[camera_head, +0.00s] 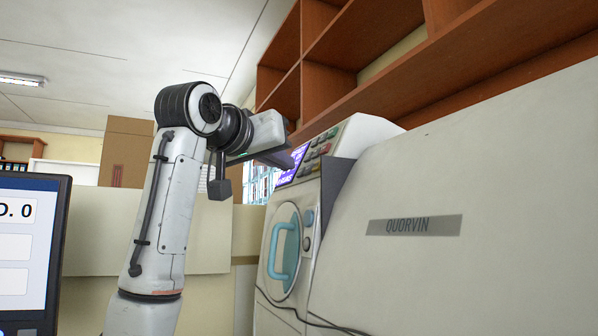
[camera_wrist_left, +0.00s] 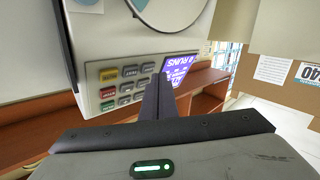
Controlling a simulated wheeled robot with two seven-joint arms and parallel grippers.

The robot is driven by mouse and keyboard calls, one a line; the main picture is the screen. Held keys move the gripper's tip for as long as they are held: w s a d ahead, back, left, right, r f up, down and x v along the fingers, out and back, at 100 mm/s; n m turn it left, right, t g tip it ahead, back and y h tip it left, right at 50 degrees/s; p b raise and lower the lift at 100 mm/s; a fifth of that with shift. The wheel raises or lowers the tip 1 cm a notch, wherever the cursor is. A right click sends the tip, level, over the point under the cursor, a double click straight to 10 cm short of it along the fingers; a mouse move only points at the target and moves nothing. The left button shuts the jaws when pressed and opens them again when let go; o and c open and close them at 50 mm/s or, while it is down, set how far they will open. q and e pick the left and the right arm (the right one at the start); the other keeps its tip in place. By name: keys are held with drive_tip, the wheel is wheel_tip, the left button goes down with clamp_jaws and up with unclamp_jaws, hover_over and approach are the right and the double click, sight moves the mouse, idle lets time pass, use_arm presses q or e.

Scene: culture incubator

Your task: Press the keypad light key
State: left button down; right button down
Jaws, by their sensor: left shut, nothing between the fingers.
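The keypad (camera_head: 321,149) is on the sloped top front panel of a pale incubator (camera_head: 345,135), to the right of a lit purple screen (camera_head: 291,167). It has several small green, red and grey keys. My left gripper (camera_head: 288,162) is shut and empty, its tips in front of the screen. In the left wrist view the keypad (camera_wrist_left: 125,85) lies left of my closed fingers (camera_wrist_left: 159,82) and the purple screen (camera_wrist_left: 180,68) right of them. I cannot tell whether the tips touch the panel. Key labels are too small to read for certain. My right gripper is not in view.
A round door (camera_head: 284,250) with a teal handle is below the panel. A large pale cabinet marked QUORVIN (camera_head: 413,225) fills the right. Wooden shelves (camera_head: 330,60) stand behind. A monitor (camera_head: 30,255) is at the far left.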

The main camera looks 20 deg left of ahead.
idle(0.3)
use_arm(q)
drive_tip(key=shift+w+d+f, duration=0.2)
drive_tip(key=shift+w+d, duration=0.1)
idle(0.6)
drive_tip(key=shift+s+a+r, duration=0.15)
drive_tip(key=shift+s+a, duration=0.2)
drive_tip(key=shift+s+a+r+p, duration=0.4)
drive_tip(key=shift+s+a+r, duration=0.3)
drive_tip(key=shift+s+a, duration=0.25)
drive_tip(key=shift+s+a+r+p, duration=0.35)
drive_tip(key=shift+s+a+r, duration=0.4)
drive_tip(key=shift+s, duration=0.3)
drive_tip(key=shift+f, duration=0.1)
